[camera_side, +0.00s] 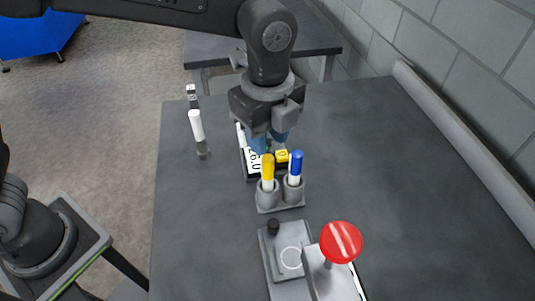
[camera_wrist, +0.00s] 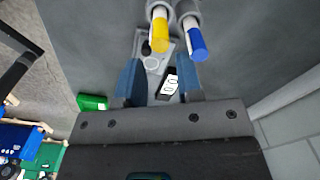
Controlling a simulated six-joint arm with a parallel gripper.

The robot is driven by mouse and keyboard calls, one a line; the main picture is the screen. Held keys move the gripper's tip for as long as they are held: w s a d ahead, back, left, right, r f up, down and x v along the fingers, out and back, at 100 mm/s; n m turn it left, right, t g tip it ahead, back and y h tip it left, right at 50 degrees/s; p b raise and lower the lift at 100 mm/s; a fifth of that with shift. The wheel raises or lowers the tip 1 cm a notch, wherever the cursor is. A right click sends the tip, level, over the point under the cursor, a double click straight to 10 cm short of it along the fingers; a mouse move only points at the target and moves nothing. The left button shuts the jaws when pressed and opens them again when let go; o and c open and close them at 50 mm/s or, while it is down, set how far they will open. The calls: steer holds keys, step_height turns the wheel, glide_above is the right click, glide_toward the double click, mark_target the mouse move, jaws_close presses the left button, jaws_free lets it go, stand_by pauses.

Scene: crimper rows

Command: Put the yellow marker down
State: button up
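The yellow marker (camera_side: 267,168) stands upright in the left cup of a grey two-cup holder (camera_side: 282,203). The blue marker (camera_side: 295,165) stands in the right cup. Both also show at the top of the wrist view, the yellow marker (camera_wrist: 159,32) left of the blue marker (camera_wrist: 197,42). My gripper (camera_side: 268,142) is behind the holder, over a dark device with a "26.0" label (camera_side: 254,161). In the wrist view its blue fingers (camera_wrist: 160,85) are apart, with no object seen held between them. The markers are beyond the fingertips.
A grey fixture (camera_side: 281,262) with a red round knob (camera_side: 341,242) stands at the front. A slim white-topped post (camera_side: 197,127) is at the left. The right of the dark table (camera_side: 420,200) is clear. A block wall (camera_side: 460,55) borders the right.

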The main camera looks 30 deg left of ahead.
steer(key=shift+r, duration=1.7)
steer(key=shift+a, duration=0.1)
steer(key=s+a+r+n+t, duration=0.2)
steer(key=s+a+n, duration=0.2)
steer(key=a+n, duration=0.5)
steer(key=s+a+r+n+t, duration=0.2)
steer(key=s+a+n, duration=0.3)
steer(key=a, duration=0.5)
steer(key=s+a+f+n+t, duration=0.1)
steer(key=s+a+f+n, duration=0.2)
steer(key=n, duration=0.4)
steer(key=shift+s+a+f+n+t, duration=0.15)
steer(key=shift+s+a+n+t, duration=0.15)
steer(key=shift+s+a, duration=0.55)
steer(key=shift+o, duration=0.5)
steer(key=shift+w, duration=0.1)
